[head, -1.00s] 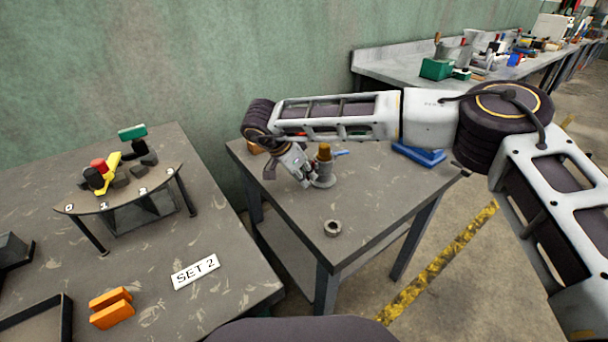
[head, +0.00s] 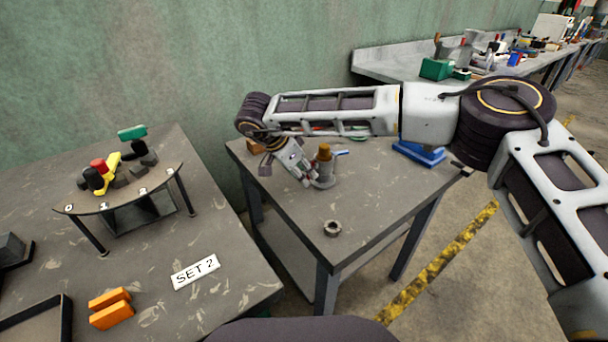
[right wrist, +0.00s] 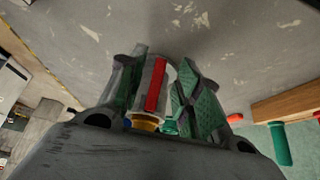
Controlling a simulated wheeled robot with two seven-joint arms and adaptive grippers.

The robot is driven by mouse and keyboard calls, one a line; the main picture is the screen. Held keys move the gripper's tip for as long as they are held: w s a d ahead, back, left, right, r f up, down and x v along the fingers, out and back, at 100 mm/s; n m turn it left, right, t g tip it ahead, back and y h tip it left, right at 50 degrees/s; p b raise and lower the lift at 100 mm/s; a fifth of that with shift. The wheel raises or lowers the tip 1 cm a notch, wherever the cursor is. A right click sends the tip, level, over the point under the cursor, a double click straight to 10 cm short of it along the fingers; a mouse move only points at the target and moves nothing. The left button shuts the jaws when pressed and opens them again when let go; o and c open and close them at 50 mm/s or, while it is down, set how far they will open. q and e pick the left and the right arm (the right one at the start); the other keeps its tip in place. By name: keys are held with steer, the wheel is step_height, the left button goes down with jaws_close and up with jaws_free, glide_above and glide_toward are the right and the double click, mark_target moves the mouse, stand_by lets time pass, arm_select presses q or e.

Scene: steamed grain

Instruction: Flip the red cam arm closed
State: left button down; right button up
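A grey coupling (head: 325,181) with a brown top stands on the small right table. In the right wrist view, the red cam arm (right wrist: 155,85) shows as a red strip along the side of the grey coupling body (right wrist: 143,85). I cannot tell whether it touches the body along its whole length. My right gripper (head: 307,178) reaches the coupling from the left in the head view. In the right wrist view its green-padded fingers (right wrist: 158,82) are apart, one on each side of the coupling and red arm, with a gap at the right finger. My left gripper is out of view.
A loose grey ring (head: 332,228) lies near the table's front edge. A blue tray (head: 420,153) is at the back right. The left table holds a curved stand (head: 120,205), orange blocks (head: 111,310) and a SET 2 sign (head: 195,271). The small table's front is mostly clear.

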steer(key=v, duration=1)
